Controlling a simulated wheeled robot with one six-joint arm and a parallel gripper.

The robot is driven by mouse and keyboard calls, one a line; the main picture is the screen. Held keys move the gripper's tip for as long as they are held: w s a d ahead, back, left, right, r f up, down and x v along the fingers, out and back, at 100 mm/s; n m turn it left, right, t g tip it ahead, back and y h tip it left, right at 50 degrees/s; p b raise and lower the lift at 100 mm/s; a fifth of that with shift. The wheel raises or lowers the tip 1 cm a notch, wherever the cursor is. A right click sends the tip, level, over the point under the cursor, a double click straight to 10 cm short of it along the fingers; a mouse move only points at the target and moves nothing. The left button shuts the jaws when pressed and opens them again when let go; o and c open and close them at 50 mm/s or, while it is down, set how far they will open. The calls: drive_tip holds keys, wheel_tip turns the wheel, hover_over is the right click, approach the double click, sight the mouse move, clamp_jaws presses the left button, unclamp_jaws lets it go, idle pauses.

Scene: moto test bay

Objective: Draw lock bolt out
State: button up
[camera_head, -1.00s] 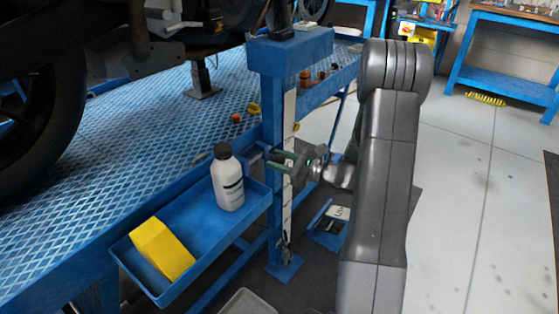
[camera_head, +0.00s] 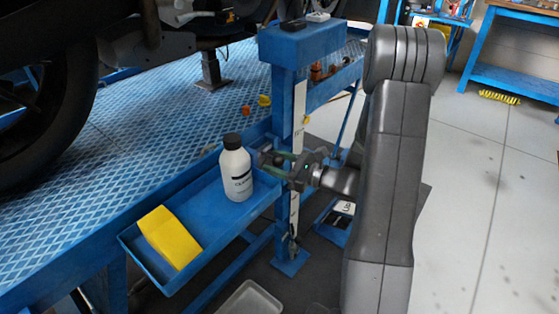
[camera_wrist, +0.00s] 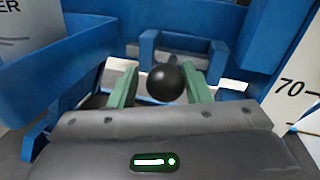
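The lock bolt's black ball knob (camera_wrist: 165,82) shows in the wrist view, in front of a blue bracket (camera_wrist: 182,47). My gripper (camera_wrist: 160,84) has its two green fingers apart, one on each side of the knob. The knob is closer to the right finger, with a visible gap on the left. I cannot tell whether the right finger touches it. In the head view my gripper (camera_head: 270,159) is beside the blue post, just right of the white bottle.
A blue tray (camera_head: 212,208) holds a white bottle (camera_head: 236,172) and a yellow block (camera_head: 168,237), close left of my gripper. The blue post (camera_head: 284,105) carries a white scale strip (camera_head: 297,130). A blue ramp with a motorcycle wheel (camera_head: 45,110) lies left. Open floor is at right.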

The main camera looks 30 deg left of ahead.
idle(0.3)
drive_tip(key=w+d+p, duration=0.1)
drive_tip(key=d, duration=1.2)
drive_tip(key=shift+w+d, duration=0.3)
drive_tip(key=shift+d, duration=0.05)
drive_tip(key=a, duration=0.4)
drive_tip(key=s+a, duration=0.1)
drive_tip(key=a, duration=0.4)
drive_tip(key=a+b, duration=0.1)
drive_tip(key=a, duration=0.4)
drive_tip(key=shift+s, duration=0.25)
drive_tip(key=shift+w+d, duration=0.1)
drive_tip(key=shift+w, duration=0.2)
